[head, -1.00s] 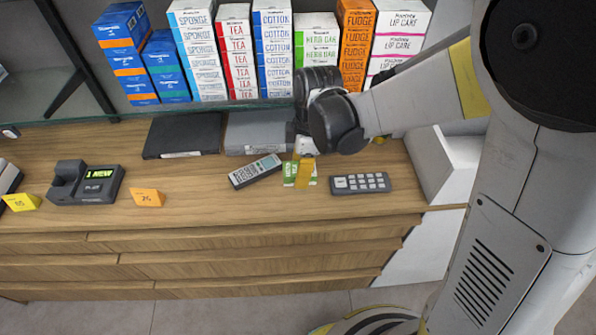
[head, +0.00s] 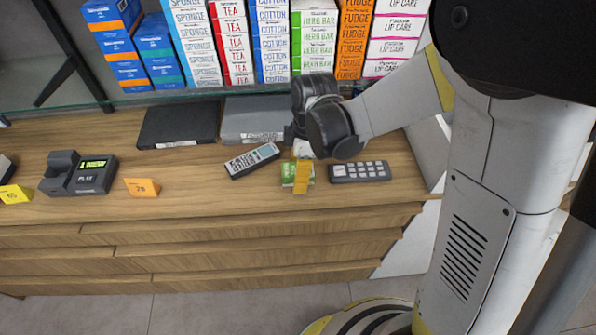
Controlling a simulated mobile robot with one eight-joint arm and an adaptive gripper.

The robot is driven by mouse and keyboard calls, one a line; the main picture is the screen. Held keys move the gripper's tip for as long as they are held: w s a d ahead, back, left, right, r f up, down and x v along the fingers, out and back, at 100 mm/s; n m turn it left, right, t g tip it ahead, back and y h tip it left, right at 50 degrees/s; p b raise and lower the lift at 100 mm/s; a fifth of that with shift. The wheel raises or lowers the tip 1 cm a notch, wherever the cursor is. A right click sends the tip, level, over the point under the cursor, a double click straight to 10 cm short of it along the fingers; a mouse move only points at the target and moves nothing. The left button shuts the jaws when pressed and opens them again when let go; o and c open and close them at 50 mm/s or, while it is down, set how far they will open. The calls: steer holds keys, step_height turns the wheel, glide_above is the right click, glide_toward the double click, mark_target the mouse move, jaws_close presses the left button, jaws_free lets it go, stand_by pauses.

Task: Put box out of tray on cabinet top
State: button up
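The green box (head: 289,172), small with a pale part, is at my gripper, above or on the wooden cabinet top (head: 215,185). My gripper (head: 302,180) points down with its yellow finger in front of the box. The box keeps its place at the finger as the finger moves, so it appears held. The far finger is hidden, and I cannot tell whether the box touches the wood. A dark flat tray-like piece (head: 178,121) and a grey one (head: 250,118) lie at the back; which is the tray is unclear.
A remote (head: 252,160) lies just left of the box, and a dark keypad (head: 360,172) just right. An orange price tag (head: 142,187) and a black card terminal (head: 80,174) stand further left. Several product boxes (head: 235,45) line the back.

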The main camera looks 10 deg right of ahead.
step_height(320, 180, up, 12)
steer(key=d+p, duration=0.1)
steer(key=p, duration=0.4)
steer(key=s+d+r+m+t, duration=0.3)
steer(key=s+d+r+m, duration=0.2)
steer(key=m, duration=0.3)
steer(key=s+d+r+m+t+h, duration=0.1)
steer(key=s+d+r+m+t, duration=0.3)
steer(key=d+m, duration=0.3)
steer(key=shift+s+d+r+m, duration=0.3)
steer(key=shift+s+m, duration=0.6)
steer(key=shift+m, duration=0.4)
